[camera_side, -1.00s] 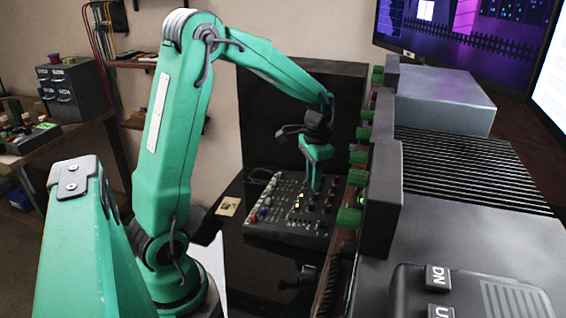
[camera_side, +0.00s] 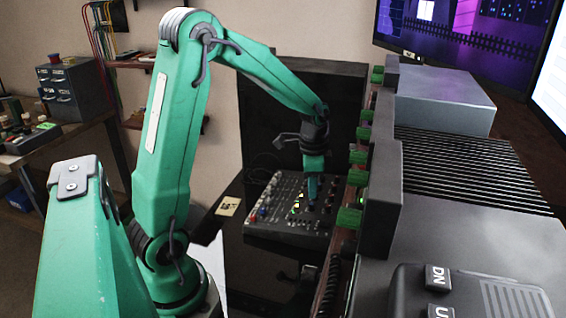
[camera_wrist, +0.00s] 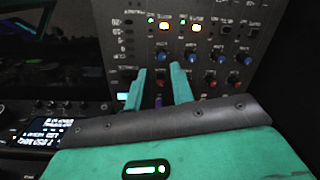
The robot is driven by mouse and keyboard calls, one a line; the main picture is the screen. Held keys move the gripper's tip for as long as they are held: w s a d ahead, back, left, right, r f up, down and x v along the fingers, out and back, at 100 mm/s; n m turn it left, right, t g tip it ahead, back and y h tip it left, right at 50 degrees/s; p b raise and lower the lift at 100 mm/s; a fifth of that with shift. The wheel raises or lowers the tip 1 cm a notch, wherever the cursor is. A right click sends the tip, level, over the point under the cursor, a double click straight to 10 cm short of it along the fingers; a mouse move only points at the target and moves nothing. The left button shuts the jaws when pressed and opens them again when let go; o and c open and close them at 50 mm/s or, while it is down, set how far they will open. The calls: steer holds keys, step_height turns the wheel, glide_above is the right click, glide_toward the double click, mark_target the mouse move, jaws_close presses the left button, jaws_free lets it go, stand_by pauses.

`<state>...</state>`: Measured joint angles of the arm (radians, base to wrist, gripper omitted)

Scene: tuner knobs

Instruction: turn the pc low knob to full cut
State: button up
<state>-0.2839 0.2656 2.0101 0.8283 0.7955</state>
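The tuner panel (camera_side: 290,208) is a dark unit with rows of small knobs, sloping up on the bench. In the wrist view the panel (camera_wrist: 130,50) shows blue knobs in one row and red-tipped knobs below. My gripper (camera_side: 312,190) points down at the panel's right part. In the wrist view my gripper (camera_wrist: 160,84) has its two teal fingers apart, on either side of a knob column. A purple knob (camera_wrist: 158,102) shows low between the fingers, partly hidden by my gripper body. Its label is unreadable, and I cannot tell which knob is pc low or whether either finger touches one.
A rack with green blocks (camera_side: 349,217) stands close to the right of the panel. A black upright board (camera_side: 290,110) is behind it. A small lit display (camera_wrist: 48,132) shows at lower left in the wrist view. A card (camera_side: 228,206) lies left of the panel.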

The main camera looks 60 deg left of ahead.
mark_target(311, 205)
steer(key=shift+a+f, duration=0.15)
steer(key=shift+f, duration=2.6)
jaws_close()
